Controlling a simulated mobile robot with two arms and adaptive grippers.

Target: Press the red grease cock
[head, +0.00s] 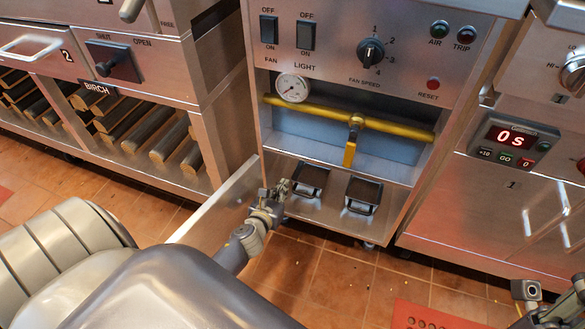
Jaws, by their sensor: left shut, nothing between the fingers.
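No part labelled as a grease cock shows. A small dark red piece (581,166) sits at the right edge, cut off by the frame, and I cannot tell what it is. A red RESET button (433,83) is on the middle panel. A yellow valve lever (350,153) hangs from a yellow pipe (395,129) in the open bay. My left gripper (277,189) is shut and empty, at the bay's left side, close to the left black pedal-like part (312,178). I cannot tell if they touch. My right gripper (552,308) is partly in view at the lower right.
An open metal door (222,210) juts out at the left of the bay. A wood rack (150,135) is at left, and a unit with a display (515,137) at right. Tiled floor (330,275) lies in front.

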